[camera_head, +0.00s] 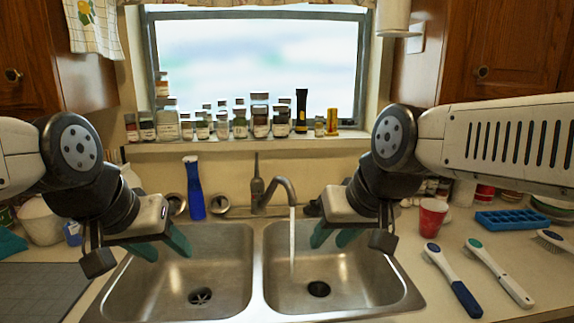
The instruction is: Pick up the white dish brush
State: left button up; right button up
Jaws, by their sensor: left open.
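The white dish brush (500,272) lies on the counter right of the sink. It has a white handle and a teal disc on its head, which points to the back left. A similar brush with a dark blue handle (453,280) lies to its left. My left gripper (162,246) is open and empty above the left basin, far from the brushes. My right gripper (334,238) hangs over the right basin with its teal fingers apart and nothing visible between them. It is left of the brushes and touches none of them.
A third brush (555,243) lies at the right edge. A red cup (432,217) and a blue tray (513,219) stand behind the brushes. The faucet (278,188) runs water into the right basin (345,285). Several jars (240,122) line the sill; a blue bottle (194,190) stands behind the sink.

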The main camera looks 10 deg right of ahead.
aim_at(472, 245)
jog(key=l+z, duration=0.1)
jog(key=z, duration=1.8)
